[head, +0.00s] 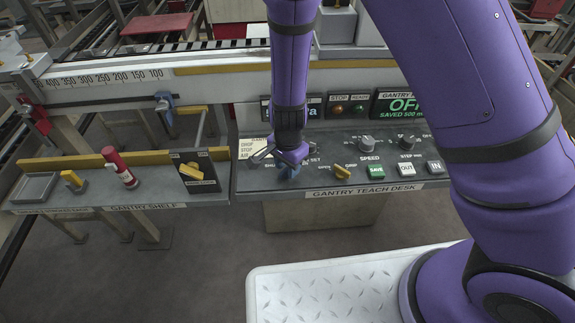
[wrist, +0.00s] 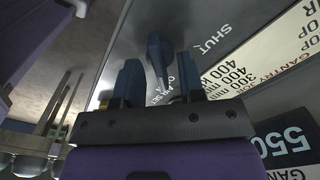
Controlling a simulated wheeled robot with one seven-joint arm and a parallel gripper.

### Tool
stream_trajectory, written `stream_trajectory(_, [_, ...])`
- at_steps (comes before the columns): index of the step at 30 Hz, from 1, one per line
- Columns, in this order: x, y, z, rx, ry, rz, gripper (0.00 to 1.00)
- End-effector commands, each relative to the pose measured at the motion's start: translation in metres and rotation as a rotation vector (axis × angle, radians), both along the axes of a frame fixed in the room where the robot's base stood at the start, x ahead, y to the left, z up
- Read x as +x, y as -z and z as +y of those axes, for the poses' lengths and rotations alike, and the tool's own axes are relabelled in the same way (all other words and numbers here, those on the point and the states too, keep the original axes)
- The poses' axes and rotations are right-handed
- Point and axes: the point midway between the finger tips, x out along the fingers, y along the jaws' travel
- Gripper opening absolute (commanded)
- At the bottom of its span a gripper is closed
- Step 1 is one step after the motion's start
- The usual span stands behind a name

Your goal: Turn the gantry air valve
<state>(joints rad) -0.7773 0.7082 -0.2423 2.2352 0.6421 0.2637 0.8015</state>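The gantry air valve has a dark blue handle (wrist: 158,52) on the desk face, with a SHUT label beside it in the wrist view. In the head view only a bit of blue (head: 291,172) shows below my gripper (head: 284,157), which hides most of it. My gripper points down over the left part of the teach desk. In the wrist view my gripper (wrist: 160,82) has its two dark fingers apart, with the handle in line with the gap between them. Whether the fingers touch the handle cannot be told.
A screen (head: 401,104) reads OFF. The shelf (head: 110,197) at left holds a red cylinder (head: 120,168) and a yellow-handled switch (head: 192,172).

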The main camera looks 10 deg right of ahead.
Motion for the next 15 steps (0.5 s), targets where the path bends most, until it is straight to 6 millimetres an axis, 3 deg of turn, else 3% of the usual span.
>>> stream_trajectory(15, [0.0, -0.082, 0.001, 0.003, -0.001, -0.003, 0.36])
